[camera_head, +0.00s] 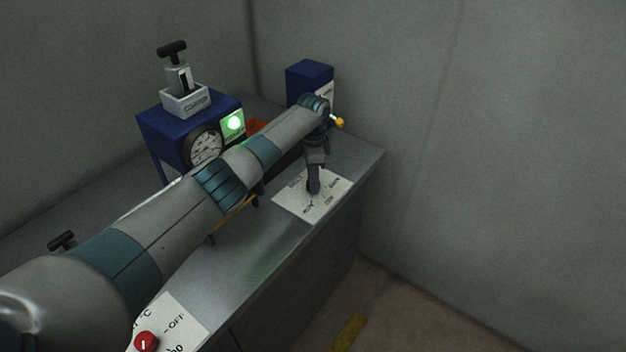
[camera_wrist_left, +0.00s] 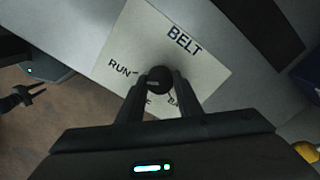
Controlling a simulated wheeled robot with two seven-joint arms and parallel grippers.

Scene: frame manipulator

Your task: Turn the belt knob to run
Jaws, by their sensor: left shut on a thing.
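The belt knob (camera_wrist_left: 159,79) is a dark round knob on a white plate marked BELT (camera_wrist_left: 205,65). The plate also shows in the head view (camera_head: 290,205), at the right end of the bench. RUN is printed left of the knob in the wrist view; other labels below it are partly hidden. A pale mark on the knob points roughly left, toward the RUN side; its exact setting is hard to read. My left gripper (camera_head: 314,190) points down at the plate, its fingers shut on the knob. A dark forked shape at the wrist view's left edge may be my right gripper (camera_wrist_left: 22,97).
A blue machine (camera_head: 165,130) with a dial and a lit green lamp (camera_head: 234,123) stands behind my left arm. A blue box (camera_head: 310,78) stands at the back corner. A red knob (camera_head: 146,342) sits on a plate at the near end. Walls close off the back.

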